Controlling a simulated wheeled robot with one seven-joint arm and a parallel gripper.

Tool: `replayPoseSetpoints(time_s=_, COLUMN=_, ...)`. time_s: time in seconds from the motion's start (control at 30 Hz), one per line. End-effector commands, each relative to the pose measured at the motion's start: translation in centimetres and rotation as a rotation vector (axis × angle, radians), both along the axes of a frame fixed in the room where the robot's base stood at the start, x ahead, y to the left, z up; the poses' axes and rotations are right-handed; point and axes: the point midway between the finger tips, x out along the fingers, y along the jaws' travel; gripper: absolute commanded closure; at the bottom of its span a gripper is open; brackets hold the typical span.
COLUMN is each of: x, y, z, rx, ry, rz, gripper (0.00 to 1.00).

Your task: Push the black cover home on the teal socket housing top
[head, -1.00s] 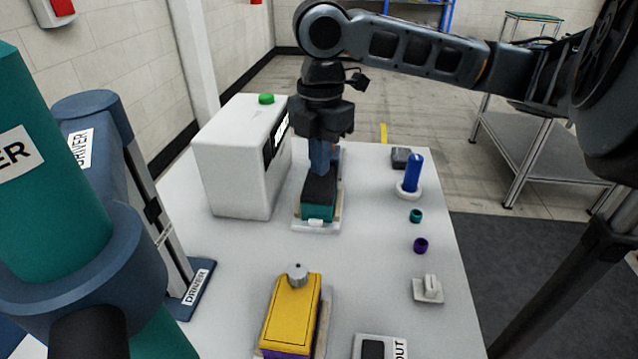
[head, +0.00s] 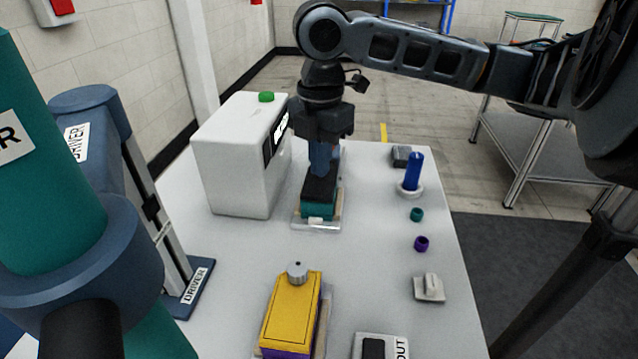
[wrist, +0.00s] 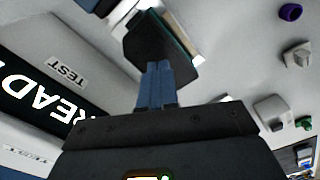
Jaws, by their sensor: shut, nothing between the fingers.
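The teal socket housing (head: 318,211) stands on a pale fixture on the white table, beside the white box. The black cover (head: 319,189) lies on top of the housing; from here I cannot tell whether it is fully seated. My gripper (head: 321,174) points down with its blue fingers together and empty, its tips at the cover's top, apparently touching it. In the wrist view the shut fingers (wrist: 155,72) reach to the black cover (wrist: 150,42), and a strip of teal housing (wrist: 178,30) shows along the cover's edge.
A white box (head: 238,160) with a green button stands close left of the housing. A yellow-topped unit (head: 291,308) with a grey knob is in front. A blue peg (head: 414,172), teal ring (head: 416,214), purple ring (head: 421,243) and white switch block (head: 429,289) lie right.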

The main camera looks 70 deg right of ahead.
Motion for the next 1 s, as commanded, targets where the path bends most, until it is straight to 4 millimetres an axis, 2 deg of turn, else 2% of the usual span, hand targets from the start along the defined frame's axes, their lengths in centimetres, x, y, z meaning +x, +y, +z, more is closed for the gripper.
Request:
replayPoseSetpoints(time_s=0.3, x=-0.01, y=-0.01, z=-1.00, rx=0.000, ry=0.000, rz=0.000, gripper=1.00)
replayPoseSetpoints(time_s=1.0, x=0.00, y=-0.01, z=-0.72, rx=0.000, ry=0.000, rz=0.000, gripper=1.00)
